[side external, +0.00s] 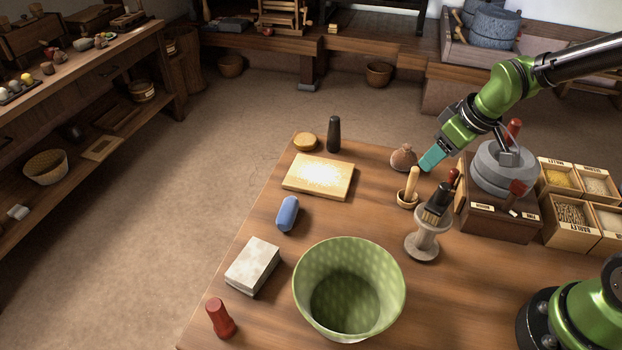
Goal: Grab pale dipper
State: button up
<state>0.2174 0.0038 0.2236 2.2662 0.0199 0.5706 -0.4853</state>
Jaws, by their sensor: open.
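The pale dipper (412,183) stands on the wooden table (262,222), its light handle upright and its small round cup at the bottom. The fingers overlap the edge of a small brown pouch-like jar (404,157). The gap between the fingers is hard to make out from this side.
A stone quern (500,168) and grain boxes (572,215) stand to the right. A large green bowl (390,290) stands in front; a floury board (318,176) lies left.

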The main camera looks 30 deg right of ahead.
send_over(404, 199)
jog(key=s+d, duration=0.2)
notch_tip(404, 199, down, 5)
jog(key=shift+a+x, duration=0.15)
jog(key=shift+x, duration=0.8)
jog(key=shift+a+x, duration=0.2)
jog(key=shift+x, duration=0.8)
jog(key=shift+a+x, duration=0.15)
jog(key=shift+x, duration=0.8)
jog(key=shift+w+r, duration=0.1)
jog(key=shift+r, duration=0.05)
grip_shut()
